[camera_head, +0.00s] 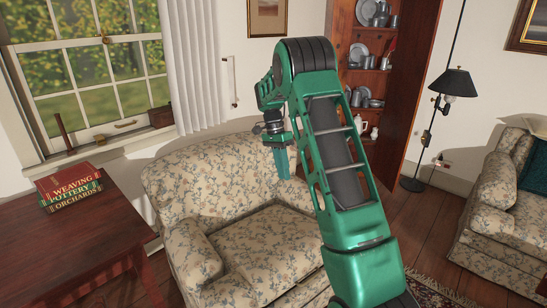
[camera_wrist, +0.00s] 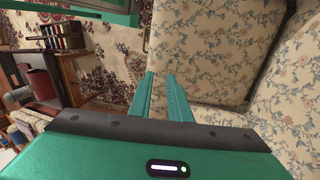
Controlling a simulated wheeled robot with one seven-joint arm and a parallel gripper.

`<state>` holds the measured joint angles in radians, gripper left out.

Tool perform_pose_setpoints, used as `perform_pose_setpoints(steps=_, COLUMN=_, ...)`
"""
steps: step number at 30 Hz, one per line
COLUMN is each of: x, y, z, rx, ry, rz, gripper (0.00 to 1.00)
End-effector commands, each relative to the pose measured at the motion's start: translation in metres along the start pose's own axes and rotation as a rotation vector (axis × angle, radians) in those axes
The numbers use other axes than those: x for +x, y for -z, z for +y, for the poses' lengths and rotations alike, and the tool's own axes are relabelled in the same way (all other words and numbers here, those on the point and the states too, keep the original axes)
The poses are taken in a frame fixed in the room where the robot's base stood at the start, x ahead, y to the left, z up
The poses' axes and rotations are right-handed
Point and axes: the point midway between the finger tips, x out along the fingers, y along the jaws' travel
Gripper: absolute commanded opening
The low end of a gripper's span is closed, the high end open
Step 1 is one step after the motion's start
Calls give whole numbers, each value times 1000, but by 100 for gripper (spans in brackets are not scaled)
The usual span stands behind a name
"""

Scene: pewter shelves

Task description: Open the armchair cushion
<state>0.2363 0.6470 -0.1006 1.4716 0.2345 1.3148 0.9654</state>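The armchair (camera_head: 190,185) has cream fabric with a blue-grey floral pattern and stands left of centre in the head view. Its seat cushion (camera_head: 265,245) lies flat between the armrests, and my arm hides part of its right side. My gripper (camera_head: 283,172) points down in front of the chair's backrest, above the seat. In the wrist view, my gripper (camera_wrist: 160,76) has its two green fingers apart, with nothing held between them. Floral upholstery (camera_wrist: 205,45) fills the right of that view. I cannot tell whether the fingers touch the fabric.
A dark red wooden table (camera_head: 90,240) with a stack of books (camera_head: 70,188) stands left of the armchair. A window, a shelf (camera_head: 368,60) with pewter ware and a black floor lamp (camera_head: 453,82) are behind. A floral sofa (camera_head: 495,220) is at right. Wooden floor lies between.

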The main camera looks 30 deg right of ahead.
Motion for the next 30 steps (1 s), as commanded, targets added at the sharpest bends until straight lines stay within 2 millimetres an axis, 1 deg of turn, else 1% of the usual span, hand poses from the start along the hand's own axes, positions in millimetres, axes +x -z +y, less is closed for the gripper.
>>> perform_pose_setpoints(steps=30, x=-55, y=1, z=-27, rx=2, ry=-1, rz=0, gripper=17)
